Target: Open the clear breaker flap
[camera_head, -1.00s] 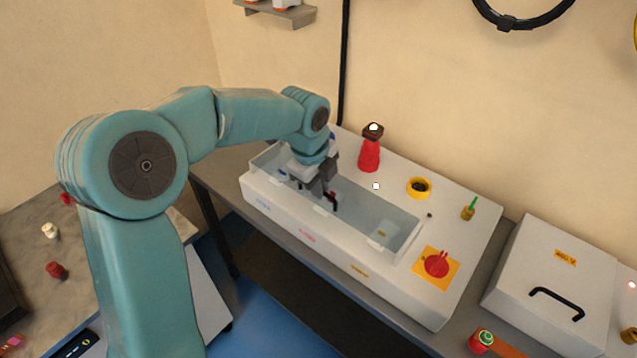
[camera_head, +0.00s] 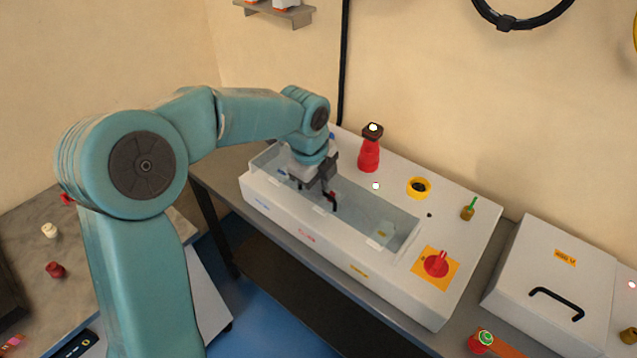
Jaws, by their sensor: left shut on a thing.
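The clear breaker flap (camera_head: 385,222) is a long see-through panel on top of the white bender cabinet. It lies over a long recess and looks close to flat, though its exact tilt is hard to tell. My left gripper (camera_head: 317,193) reaches down at the flap's left half, with dark fingers shut on the flap. The exact contact is small and partly hidden by the gripper. My right gripper is out of view.
On the cabinet (camera_head: 300,233) stand a red beacon (camera_head: 369,155), a yellow-ringed button (camera_head: 419,188), a green-tipped brass part (camera_head: 469,208) and a red rotary switch (camera_head: 436,263). A white box with a black handle (camera_head: 557,303) stands at right.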

